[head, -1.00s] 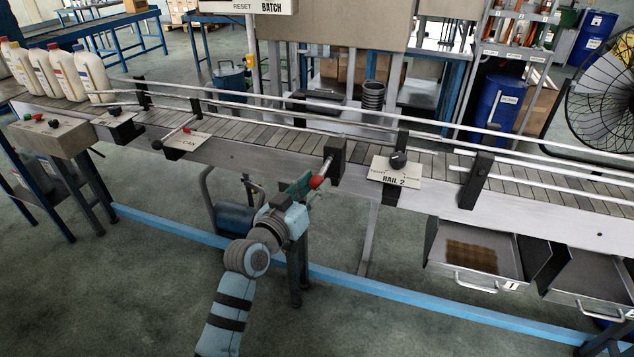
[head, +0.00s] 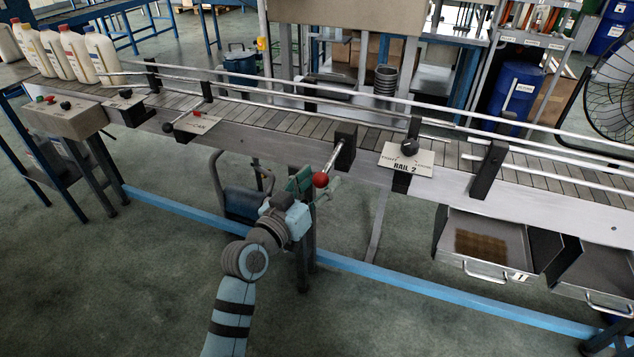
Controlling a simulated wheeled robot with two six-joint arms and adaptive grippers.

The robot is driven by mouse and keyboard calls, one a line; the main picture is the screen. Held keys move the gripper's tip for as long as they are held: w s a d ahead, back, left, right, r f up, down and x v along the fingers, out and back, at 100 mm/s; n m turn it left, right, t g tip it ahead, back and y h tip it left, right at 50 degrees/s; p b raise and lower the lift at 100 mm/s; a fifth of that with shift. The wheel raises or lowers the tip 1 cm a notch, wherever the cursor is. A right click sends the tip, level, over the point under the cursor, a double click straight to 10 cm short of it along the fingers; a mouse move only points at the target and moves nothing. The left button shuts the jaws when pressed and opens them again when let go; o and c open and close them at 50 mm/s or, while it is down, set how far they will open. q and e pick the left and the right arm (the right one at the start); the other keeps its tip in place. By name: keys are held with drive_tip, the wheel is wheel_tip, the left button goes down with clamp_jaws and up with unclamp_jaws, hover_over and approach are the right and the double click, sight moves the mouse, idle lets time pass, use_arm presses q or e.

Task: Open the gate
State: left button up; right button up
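A metal rod with a red ball knob (head: 320,180) sticks out toward me from a black block (head: 344,149) on the conveyor's near side. I take this to be the gate's handle. No bar shows across the belt directly behind the block. My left gripper (head: 303,182) is just left of the knob, below the conveyor edge. Its fingers are small and partly hidden by its own body, so I cannot tell if they are open or whether they touch the knob. My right gripper is not in view.
The slatted conveyor (head: 290,122) has long guide rails. A RAIL 2 plate (head: 407,160) with a black knob is right of the block. Several white bottles (head: 103,55) stand at the far left. Metal drawers (head: 485,245) hang at the lower right. A blue floor beam (head: 400,275) runs below.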

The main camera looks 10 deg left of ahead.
use_arm(q)
drive_tip(key=v, duration=1.2)
